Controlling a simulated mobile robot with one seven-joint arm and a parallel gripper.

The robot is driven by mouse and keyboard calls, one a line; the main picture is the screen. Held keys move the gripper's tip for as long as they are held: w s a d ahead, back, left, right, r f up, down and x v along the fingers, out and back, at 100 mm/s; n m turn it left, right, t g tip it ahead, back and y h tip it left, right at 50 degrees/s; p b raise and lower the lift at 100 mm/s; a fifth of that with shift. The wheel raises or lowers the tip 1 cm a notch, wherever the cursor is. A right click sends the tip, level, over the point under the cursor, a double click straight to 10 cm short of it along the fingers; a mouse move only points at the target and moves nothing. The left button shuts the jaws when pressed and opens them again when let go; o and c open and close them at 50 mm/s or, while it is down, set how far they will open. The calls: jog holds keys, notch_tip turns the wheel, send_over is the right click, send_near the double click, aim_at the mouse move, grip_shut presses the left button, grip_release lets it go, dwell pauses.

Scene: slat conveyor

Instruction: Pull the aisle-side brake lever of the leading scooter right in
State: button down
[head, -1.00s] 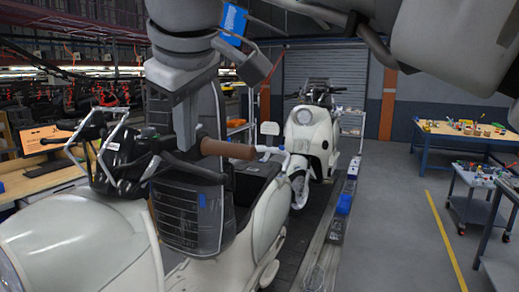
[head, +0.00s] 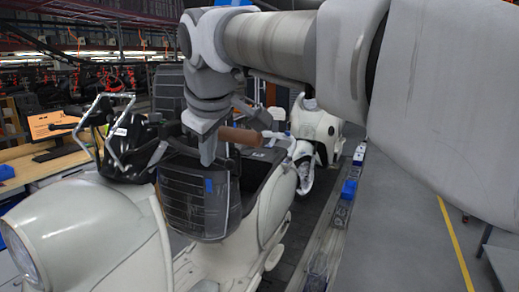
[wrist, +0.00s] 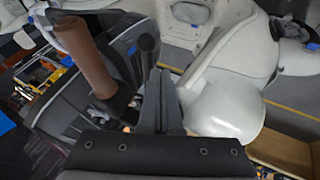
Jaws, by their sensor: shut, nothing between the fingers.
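The leading scooter (head: 120,235), cream, stands in the foreground of the head view. Its brown handlebar grip (head: 240,135) points right, and it also shows at upper left in the wrist view (wrist: 88,60). The black brake lever (wrist: 148,58) with a rounded end stands beside the grip in the wrist view, with a gap between them. My gripper (head: 208,155) is shut and empty beside the grip. In the wrist view its fingers (wrist: 161,82) are just right of the lever, very close; I cannot tell whether they touch it. In the head view the gripper hides much of the lever.
A second cream scooter (head: 318,130) stands behind on the conveyor. The conveyor's edge rail (head: 330,235) runs along the right, with a blue item (head: 349,188) on it. The grey aisle floor (head: 400,240) is clear. A wooden bench (head: 50,172) stands at left.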

aim_at(221, 159)
jog(key=shift+w+d+p, duration=0.65)
jog(key=shift+w+d, duration=0.3)
jog(key=shift+w, duration=0.3)
jog(key=shift+w+d+f, duration=0.1)
jog(key=shift+w+d, duration=0.25)
jog(key=shift+w, duration=0.35)
